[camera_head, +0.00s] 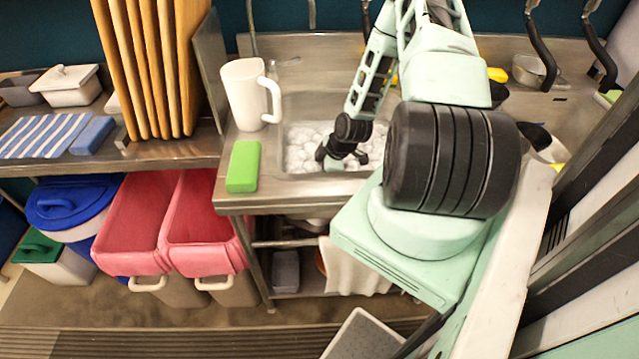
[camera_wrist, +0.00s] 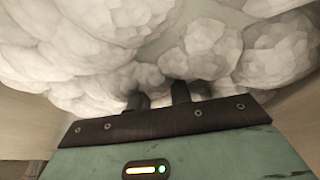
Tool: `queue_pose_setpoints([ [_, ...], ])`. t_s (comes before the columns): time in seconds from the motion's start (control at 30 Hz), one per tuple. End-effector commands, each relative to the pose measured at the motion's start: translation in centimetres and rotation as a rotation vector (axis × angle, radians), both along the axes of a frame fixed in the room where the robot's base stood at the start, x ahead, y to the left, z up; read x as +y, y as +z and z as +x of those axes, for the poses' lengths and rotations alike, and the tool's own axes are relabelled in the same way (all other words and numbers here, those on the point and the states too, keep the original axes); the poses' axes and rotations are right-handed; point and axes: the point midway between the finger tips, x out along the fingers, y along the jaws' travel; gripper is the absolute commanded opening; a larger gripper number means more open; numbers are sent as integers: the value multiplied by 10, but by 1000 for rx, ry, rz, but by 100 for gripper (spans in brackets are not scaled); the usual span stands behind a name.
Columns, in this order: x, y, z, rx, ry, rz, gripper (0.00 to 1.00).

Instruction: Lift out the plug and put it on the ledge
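The sink basin (camera_head: 287,170) in the steel counter is filled with white foam (camera_head: 303,142). My gripper (camera_head: 342,160) reaches down into the foam near the middle of the basin. In the wrist view the foam (camera_wrist: 100,50) covers most of the picture, and the two dark fingers (camera_wrist: 160,95) go into it. Their tips are hidden, so I cannot tell whether they are open or shut, or on anything. The plug is not visible in either view. The steel surface (camera_head: 330,50) behind the basin may be the ledge.
A white mug (camera_head: 245,93) and a green sponge (camera_head: 243,166) stand left of the basin. Several wooden boards (camera_head: 150,60) stand upright further left. A metal bowl (camera_head: 530,69) is at the back right. Two pink bins (camera_head: 140,215) are below the counter.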

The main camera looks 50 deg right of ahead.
Motion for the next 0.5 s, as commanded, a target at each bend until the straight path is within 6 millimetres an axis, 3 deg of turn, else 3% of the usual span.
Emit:
queue_pose_setpoints([
  [0.03, 0, 0, 0, 0, 0, 0, 6],
  [0.07, 0, 0, 0, 0, 0, 0, 0],
  [0.5, 0, 6, 0, -1, 1, -1, 0],
])
